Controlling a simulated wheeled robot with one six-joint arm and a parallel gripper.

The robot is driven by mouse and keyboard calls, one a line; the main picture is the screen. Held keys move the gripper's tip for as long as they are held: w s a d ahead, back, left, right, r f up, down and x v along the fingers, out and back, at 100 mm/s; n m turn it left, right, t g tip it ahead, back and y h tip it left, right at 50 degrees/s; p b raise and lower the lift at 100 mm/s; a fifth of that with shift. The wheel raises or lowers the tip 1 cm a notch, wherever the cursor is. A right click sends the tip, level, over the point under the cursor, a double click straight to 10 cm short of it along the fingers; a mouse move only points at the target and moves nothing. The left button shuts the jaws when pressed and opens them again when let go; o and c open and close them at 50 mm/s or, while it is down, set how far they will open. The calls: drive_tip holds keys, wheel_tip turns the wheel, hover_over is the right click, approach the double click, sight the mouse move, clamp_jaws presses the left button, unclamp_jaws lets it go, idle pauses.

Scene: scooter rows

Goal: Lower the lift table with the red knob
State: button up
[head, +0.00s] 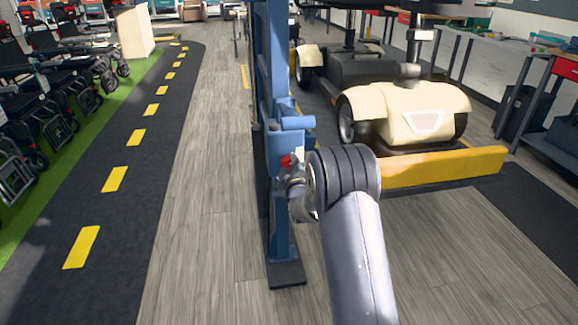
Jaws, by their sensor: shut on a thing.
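The red knob (287,161) sits on the side of the blue lift post (281,226). My gripper (291,172) is at the knob and shut on it; my own wrist hides most of the fingers and part of the knob. The lift table (440,167) shows a yellow front edge and is raised above the floor, to the right of the post. A cream and dark scooter (408,108) stands on the table.
Wheelchairs or walkers (50,105) stand in rows at the left on green flooring. A dark lane (125,150) with yellow dashes runs beside them. Workbenches (480,40) line the right side. The wooden floor (205,200) left of the post is clear.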

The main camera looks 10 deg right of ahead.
drive_tip(key=shift+c, duration=0.6)
drive_tip(key=shift+f+m+b, duration=0.15)
drive_tip(key=shift+m+b, duration=0.15)
drive_tip(key=shift+b, duration=0.2)
drive_tip(key=shift+f+m+b, duration=0.1)
drive_tip(key=shift+m+b, duration=0.8)
drive_tip(key=shift+b, duration=0.3)
drive_tip(key=m+b, duration=0.4)
drive_tip(key=shift+m, duration=0.3)
drive_tip(key=m+b, duration=0.3)
drive_tip(key=m, duration=0.1)
drive_tip(key=shift+r+m+b, duration=0.2)
drive_tip(key=shift+m+b, duration=1.1)
drive_tip(key=shift+m, duration=1.2)
